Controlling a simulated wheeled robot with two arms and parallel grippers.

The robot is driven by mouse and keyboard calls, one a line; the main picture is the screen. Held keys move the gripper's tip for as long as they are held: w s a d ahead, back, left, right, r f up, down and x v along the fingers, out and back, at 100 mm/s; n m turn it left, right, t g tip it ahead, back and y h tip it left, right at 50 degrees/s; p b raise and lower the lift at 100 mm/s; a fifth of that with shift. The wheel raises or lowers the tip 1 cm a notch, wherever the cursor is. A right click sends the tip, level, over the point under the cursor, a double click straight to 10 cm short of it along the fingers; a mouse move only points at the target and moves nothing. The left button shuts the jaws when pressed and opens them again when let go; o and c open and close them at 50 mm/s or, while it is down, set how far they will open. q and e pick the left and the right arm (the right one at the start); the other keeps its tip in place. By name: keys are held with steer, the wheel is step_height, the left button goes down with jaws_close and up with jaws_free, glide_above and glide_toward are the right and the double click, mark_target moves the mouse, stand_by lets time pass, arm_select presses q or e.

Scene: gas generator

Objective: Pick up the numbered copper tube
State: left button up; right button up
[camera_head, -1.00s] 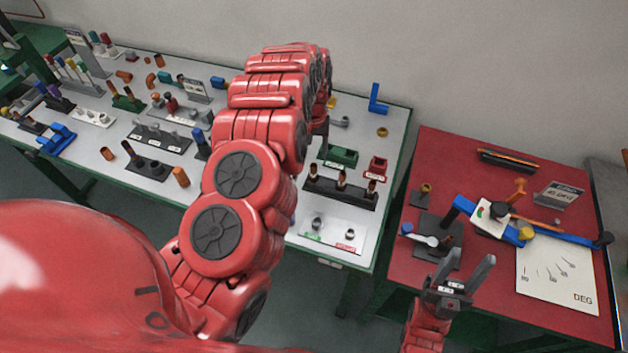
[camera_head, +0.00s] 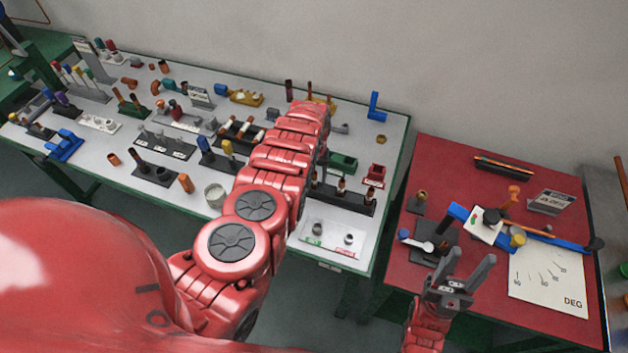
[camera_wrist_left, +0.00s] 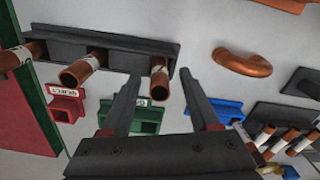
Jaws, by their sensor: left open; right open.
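Several copper tubes with white number labels stand in a black rack (camera_head: 352,202) on the grey table. Two show in the head view, a middle tube (camera_head: 341,186) and a right tube (camera_head: 368,192). In the left wrist view the rack (camera_wrist_left: 115,41) holds a left tube (camera_wrist_left: 14,59), a middle tube (camera_wrist_left: 79,71) and a right tube (camera_wrist_left: 160,78); their digits are too small to read surely. My left gripper (camera_wrist_left: 159,76) is open, its fingers either side of the right tube in view, apparently not touching; my arm hides it in the head view. My right gripper (camera_head: 470,263) is open and empty.
A green box (camera_head: 343,163) and a red box (camera_head: 374,174) stand behind the rack; a white tray (camera_head: 333,240) is in front. A bent copper pipe (camera_wrist_left: 242,63) and more racked tubes (camera_wrist_left: 283,139) are nearby. The red table (camera_head: 410,270) stands right.

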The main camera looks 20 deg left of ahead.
arm_select(q)
steer(key=shift+f, duration=0.85)
jaws_close()
